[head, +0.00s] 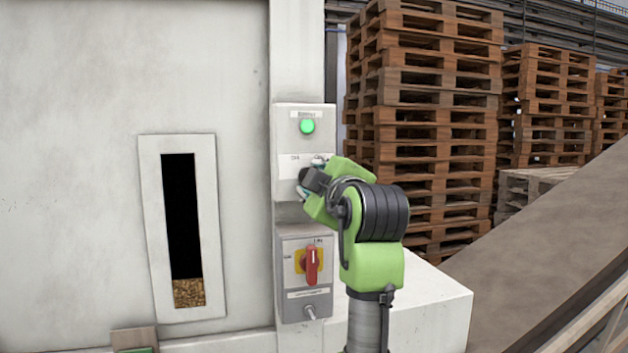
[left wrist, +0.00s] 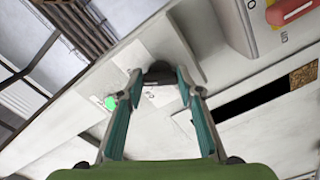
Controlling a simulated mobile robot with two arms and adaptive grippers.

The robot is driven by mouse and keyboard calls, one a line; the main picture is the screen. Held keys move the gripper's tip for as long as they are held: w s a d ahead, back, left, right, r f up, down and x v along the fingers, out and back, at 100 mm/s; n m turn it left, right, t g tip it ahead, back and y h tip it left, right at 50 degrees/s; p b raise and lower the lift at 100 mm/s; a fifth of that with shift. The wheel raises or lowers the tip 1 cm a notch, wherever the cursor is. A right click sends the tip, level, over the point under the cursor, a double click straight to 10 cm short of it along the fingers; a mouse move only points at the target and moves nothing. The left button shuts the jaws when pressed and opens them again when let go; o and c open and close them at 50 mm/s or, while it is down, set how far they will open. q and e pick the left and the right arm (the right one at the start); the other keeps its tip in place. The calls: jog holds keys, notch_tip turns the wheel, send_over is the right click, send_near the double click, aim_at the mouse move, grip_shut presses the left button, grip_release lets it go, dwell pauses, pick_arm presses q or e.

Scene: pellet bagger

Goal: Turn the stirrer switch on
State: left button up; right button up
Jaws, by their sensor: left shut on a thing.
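The stirrer box (head: 289,185) is a light grey panel on the machine's post, with a bright green lamp (head: 307,126) that looks lit. In the left wrist view the lamp (left wrist: 110,103) lies left of the black switch knob (left wrist: 159,70). My left gripper (left wrist: 159,80) has its two teal fingers on either side of this knob and is shut on it. In the head view my left gripper (head: 302,190) reaches the box below the lamp and hides most of the switch. The exact angle of the knob is hard to tell. My right gripper is not in view.
Below is another box with a red rotary handle (head: 311,265) on a yellow plate and a small toggle (head: 310,312). A sight window (head: 150,230) on the left shows pellets (head: 189,293) at its bottom. Pallet stacks (head: 425,120) and a sloping belt (head: 550,225) are on the right.

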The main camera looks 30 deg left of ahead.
pick_arm(q)
jog(key=shift+r, duration=0.25)
jog(key=o, duration=1)
jog(key=shift+o, duration=0.5)
jog(key=shift+a+f, duration=0.2)
jog(key=shift+a, duration=0.05)
jog(key=shift+d, duration=0.1)
jog(key=v, duration=0.7)
jog(key=shift+s+d+f, duration=0.1)
